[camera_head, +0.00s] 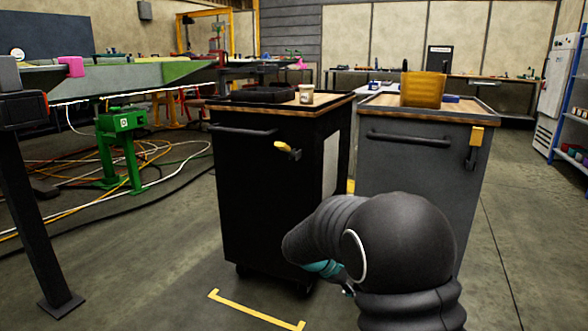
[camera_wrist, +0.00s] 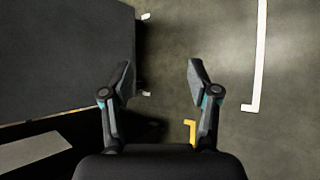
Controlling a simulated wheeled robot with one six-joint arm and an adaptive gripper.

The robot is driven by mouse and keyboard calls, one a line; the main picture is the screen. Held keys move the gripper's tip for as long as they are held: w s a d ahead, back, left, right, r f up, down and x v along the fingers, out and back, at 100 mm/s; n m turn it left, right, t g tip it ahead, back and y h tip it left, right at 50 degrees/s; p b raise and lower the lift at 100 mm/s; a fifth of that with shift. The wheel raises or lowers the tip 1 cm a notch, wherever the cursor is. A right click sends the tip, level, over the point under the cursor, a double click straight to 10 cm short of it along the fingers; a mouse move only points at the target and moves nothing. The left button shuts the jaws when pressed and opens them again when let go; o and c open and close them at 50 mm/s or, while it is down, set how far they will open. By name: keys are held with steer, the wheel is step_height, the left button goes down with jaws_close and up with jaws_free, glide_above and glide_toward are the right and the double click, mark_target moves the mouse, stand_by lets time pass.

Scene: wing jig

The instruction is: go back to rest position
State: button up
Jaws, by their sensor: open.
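My gripper (camera_wrist: 160,78) is open and empty in the wrist view, with its two dark fingers spread apart over bare floor. A dark cart side fills the upper left of that view, left of the fingers. In the head view my dark arm is folded at the lower right, in front of the two carts. The gripper itself is mostly hidden there behind the arm; only a bit of teal shows near the arm.
A black cart (camera_head: 265,190) carries a dark tray (camera_head: 262,94) and a cup (camera_head: 306,94). A grey cart (camera_head: 420,170) carries a yellow bin (camera_head: 423,89). A green stand (camera_head: 122,140) and loose cables are at left. Floor at right is clear.

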steer(key=s+a+r+m+y+p, duration=0.1)
steer(key=s+r+m+y, duration=0.2)
steer(key=s, duration=0.6)
steer(key=s+a+r+m+y+p, duration=0.1)
steer(key=s+r+m+y+p, duration=0.2)
steer(key=s, duration=0.6)
steer(key=s+a+r+m+y, duration=0.1)
steer(key=s+r+m+y, duration=0.25)
steer(key=s, duration=0.45)
steer(key=s+d+r+m+t+p, duration=0.1)
steer(key=s+r+t+p, duration=0.1)
steer(key=s+r, duration=0.4)
steer(key=shift+s+d+r+m+t+p, duration=0.15)
steer(key=shift+d+r+m+t+p, duration=0.2)
steer(key=shift+r, duration=0.95)
